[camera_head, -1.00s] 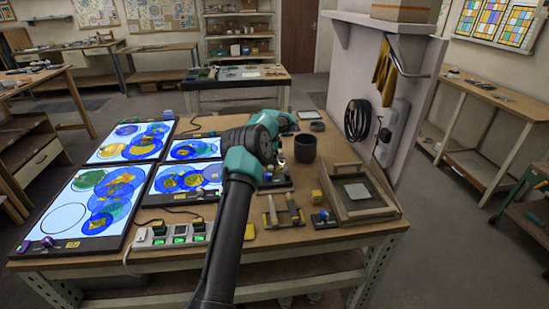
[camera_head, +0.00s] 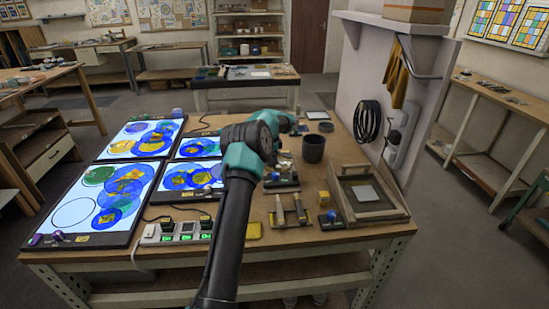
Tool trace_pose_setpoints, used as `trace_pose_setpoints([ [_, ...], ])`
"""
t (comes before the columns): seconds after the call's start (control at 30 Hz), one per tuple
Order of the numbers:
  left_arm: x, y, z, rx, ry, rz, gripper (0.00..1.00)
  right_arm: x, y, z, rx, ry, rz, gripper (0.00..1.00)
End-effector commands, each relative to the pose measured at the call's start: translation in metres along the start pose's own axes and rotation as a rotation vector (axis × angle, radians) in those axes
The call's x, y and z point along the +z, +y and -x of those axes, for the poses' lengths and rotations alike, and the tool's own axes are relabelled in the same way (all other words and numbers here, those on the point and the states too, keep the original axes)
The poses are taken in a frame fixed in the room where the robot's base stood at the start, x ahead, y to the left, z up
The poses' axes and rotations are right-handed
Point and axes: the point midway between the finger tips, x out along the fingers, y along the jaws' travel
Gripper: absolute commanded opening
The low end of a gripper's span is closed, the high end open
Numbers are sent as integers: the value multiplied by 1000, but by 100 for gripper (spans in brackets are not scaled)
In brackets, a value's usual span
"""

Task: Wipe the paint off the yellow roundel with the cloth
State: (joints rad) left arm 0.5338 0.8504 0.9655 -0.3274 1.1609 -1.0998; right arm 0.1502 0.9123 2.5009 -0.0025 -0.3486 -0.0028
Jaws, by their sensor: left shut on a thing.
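Lit glass panels lie on the left of the table: one at the back left (camera_head: 110,152), one at the front left (camera_head: 72,212) and smaller ones on the right. They bear overlapping blue and yellow roundels with paint patches. My left arm reaches up from the bottom over the table's middle. Its gripper (camera_head: 284,152) is right of the panels, by a dark cup (camera_head: 313,148), and mostly hidden by the arm. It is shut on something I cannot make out. I cannot make out the cloth.
A wooden frame tray (camera_head: 382,208) stands at the right, beside a wooden holder (camera_head: 288,214) and a small yellow block (camera_head: 323,198). A power strip (camera_head: 177,231) with green lights lies at the front. A white upright wall with a black cable coil (camera_head: 367,122) bounds the right side.

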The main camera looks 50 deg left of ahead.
Motion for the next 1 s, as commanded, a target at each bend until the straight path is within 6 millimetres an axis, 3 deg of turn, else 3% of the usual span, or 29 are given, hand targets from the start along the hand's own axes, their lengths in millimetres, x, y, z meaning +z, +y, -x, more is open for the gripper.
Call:
trace_pose_setpoints([
  [0.17, 9, 0, -2, 2, -1, 1, 55, 0, 0, 0, 0, 0, 0, 43],
  [0.53, 8, 1, -3, 4, -2, 0, 55, 0, 0, 0, 0, 0, 0, 43],
  [1.0, -20, 1, -3, 5, -1, -1, 55, 0, 0, 0, 0, 0, 0, 43],
])
